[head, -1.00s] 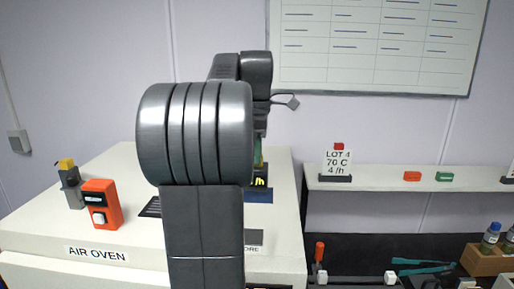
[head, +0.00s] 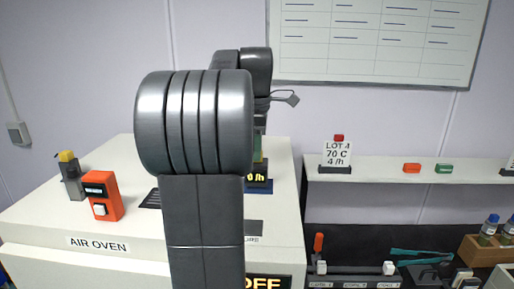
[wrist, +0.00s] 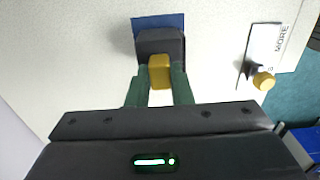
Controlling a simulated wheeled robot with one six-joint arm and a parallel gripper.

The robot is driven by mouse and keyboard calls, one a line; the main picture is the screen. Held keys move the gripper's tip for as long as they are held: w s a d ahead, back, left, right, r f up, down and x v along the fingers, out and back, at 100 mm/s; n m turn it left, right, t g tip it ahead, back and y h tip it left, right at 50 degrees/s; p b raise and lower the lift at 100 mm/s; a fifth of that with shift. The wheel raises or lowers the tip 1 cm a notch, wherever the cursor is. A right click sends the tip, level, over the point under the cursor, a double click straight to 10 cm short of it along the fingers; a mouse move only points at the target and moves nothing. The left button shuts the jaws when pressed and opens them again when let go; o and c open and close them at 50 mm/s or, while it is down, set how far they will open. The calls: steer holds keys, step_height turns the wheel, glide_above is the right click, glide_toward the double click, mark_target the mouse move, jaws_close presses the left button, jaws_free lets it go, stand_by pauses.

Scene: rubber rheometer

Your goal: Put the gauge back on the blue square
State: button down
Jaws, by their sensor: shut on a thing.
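The gauge (wrist: 160,42) is a dark block with a yellow grip (wrist: 160,72) in the wrist view. It is over the blue square (wrist: 143,21), whose far edge and sides show around it. I cannot tell whether it rests on the square. In the head view the gauge's lit yellow display (head: 257,178) shows just above the blue square (head: 259,188), partly hidden by my arm. My gripper (wrist: 160,76) has its green fingers shut on the yellow grip.
The white air oven top (head: 110,160) carries an orange device (head: 102,195) and a grey device with a yellow cap (head: 71,176) at the left. A yellow knob (wrist: 263,81) stands right of the gauge beside a printed label (wrist: 265,50). A shelf (head: 400,178) lies to the right.

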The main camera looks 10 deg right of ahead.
steer(key=shift+r+p, duration=0.1)
steer(key=shift+p, duration=0.25)
steer(key=shift+f, duration=0.2)
steer(key=shift+f, duration=0.5)
steer(key=c, duration=1.2)
jaws_free()
steer(key=shift+r, duration=3.05)
steer(key=shift+f, duration=0.15)
step_height(320, 180, down, 6)
steer(key=shift+f+b, duration=0.1)
steer(key=shift+b, duration=0.2)
steer(key=shift+r, duration=0.8)
